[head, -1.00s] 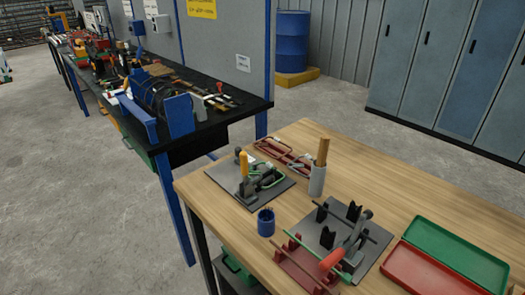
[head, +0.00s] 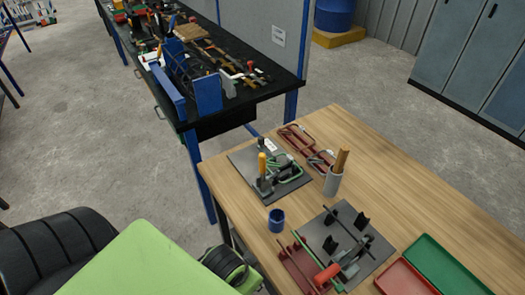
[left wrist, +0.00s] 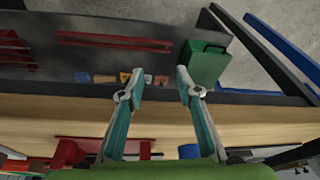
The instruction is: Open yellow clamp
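The clamp with the upright yellow handle (head: 262,164) is mounted on a grey plate (head: 243,158) near the left edge of the wooden table. Its handle stands upright, and green metal parts lie beside it. My left gripper (left wrist: 157,84) is open and empty in the left wrist view, its two teal fingers wide apart in front of the table's wooden edge. The yellow clamp cannot be made out in that view. In the head view only my green arm link shows at the lower left, with the left gripper out of frame. My right gripper is in neither view.
A second grey plate (head: 318,236) holds a clamp with a red handle (head: 328,272). A blue cup (head: 276,219), a grey holder (head: 333,184) and a green tray (head: 440,270) stand around. A green bin (left wrist: 206,64) sits below the table's edge.

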